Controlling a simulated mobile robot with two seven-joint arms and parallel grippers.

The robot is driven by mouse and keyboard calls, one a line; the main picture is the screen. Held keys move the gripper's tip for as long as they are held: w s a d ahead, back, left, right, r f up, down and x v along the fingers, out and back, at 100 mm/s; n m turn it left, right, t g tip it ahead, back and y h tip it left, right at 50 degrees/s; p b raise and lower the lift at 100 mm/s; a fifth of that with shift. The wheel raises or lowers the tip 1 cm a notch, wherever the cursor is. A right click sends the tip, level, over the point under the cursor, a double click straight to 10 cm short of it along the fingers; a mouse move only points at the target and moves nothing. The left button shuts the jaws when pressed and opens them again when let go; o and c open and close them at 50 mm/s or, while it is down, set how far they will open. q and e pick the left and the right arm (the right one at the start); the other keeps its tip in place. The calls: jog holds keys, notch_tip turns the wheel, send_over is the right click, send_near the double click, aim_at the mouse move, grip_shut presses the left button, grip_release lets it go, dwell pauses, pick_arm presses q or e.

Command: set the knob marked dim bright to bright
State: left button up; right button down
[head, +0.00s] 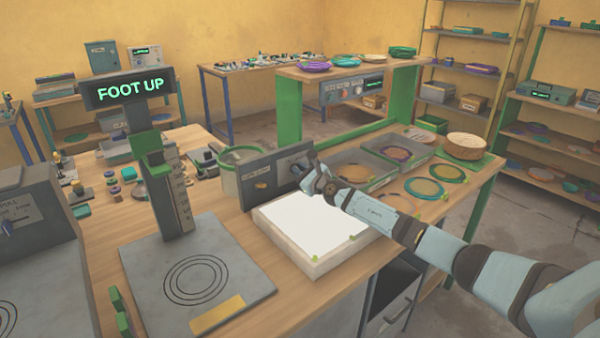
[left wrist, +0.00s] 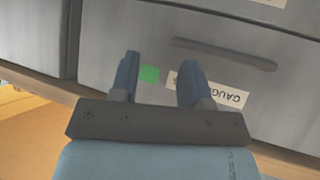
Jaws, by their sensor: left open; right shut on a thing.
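A light box with a bright white top (head: 312,224) sits on the bench, and a grey upright panel (head: 240,190) stands along its back edge. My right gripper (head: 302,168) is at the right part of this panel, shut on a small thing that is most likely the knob. The gripper hides the knob and its dim bright marking, so its setting cannot be read. My left gripper (left wrist: 156,68) shows in the left wrist view, open and empty in front of a grey drawer front (left wrist: 215,35).
A press with a FOOT UP display (head: 128,90) and a grey base plate (head: 205,290) stands left of the light box. Trays (head: 398,158) and round plates (head: 422,188) lie to the right. A drawer label (left wrist: 225,97) reads partly GAUG.

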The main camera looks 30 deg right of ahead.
jog(key=shift+d+m, duration=0.2)
jog(key=shift+m, duration=1.8)
jog(key=shift+d+m, duration=0.25)
jog(key=shift+m, duration=1.75)
jog(key=shift+d+m, duration=0.2)
jog(key=shift+m, duration=1.8)
jog(key=c, duration=1.1)
grip_release()
jog(key=shift+f, duration=0.1)
jog(key=shift+c, duration=0.2)
